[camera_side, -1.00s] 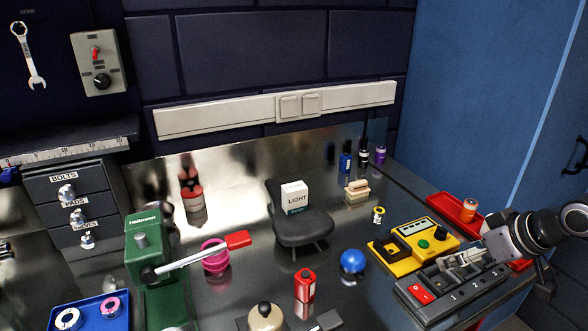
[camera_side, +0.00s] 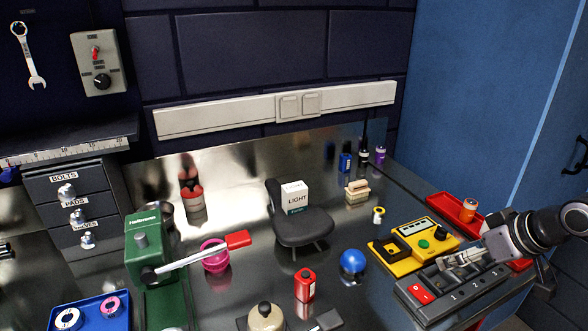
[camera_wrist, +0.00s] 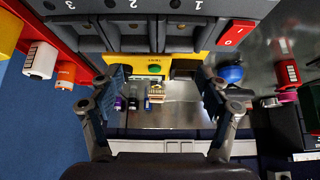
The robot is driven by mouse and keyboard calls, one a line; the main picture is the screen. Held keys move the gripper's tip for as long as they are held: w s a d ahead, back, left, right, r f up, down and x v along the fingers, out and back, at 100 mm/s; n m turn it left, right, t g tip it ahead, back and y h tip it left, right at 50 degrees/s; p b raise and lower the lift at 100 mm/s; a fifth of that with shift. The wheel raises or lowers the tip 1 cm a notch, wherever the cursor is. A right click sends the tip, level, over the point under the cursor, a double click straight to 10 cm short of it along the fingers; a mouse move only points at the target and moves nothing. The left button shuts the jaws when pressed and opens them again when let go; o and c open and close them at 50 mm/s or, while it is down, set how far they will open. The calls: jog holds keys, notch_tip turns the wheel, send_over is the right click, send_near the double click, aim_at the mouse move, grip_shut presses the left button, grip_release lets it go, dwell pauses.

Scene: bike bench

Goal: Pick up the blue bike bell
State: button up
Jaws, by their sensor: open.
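The blue bike bell (camera_side: 352,263) is a shiny blue dome standing on the metal bench, left of the yellow tester. In the wrist view the bell (camera_wrist: 231,74) shows beyond the right finger, which overlaps part of the view near it. My gripper (camera_side: 448,262) is open and empty, over the grey switch strip at the right, well apart from the bell. In the wrist view my gripper (camera_wrist: 160,82) has its two fingers spread wide with nothing between them.
The yellow tester (camera_side: 440,242) and grey switch strip (camera_side: 455,293) lie between my gripper and the bell. A red can (camera_side: 305,285) stands left of the bell, a black saddle (camera_side: 303,228) behind it. A red tray (camera_side: 440,203) lies at the right.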

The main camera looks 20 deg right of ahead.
jog(key=w+a+r+n+g, duration=0.4)
jog(key=w+a+r, duration=0.1)
jog(key=w+a, duration=0.25)
jog(key=n+g, duration=0.3)
send_over(354, 253)
jog(key=f, duration=0.4)
jog(key=shift+w+a+f, duration=0.1)
jog(key=shift+a+f, duration=0.1)
jog(key=shift+f, duration=0.05)
jog(key=shift+d+f, duration=0.15)
jog(key=shift+f, duration=2.95)
jog(key=c, duration=1.3)
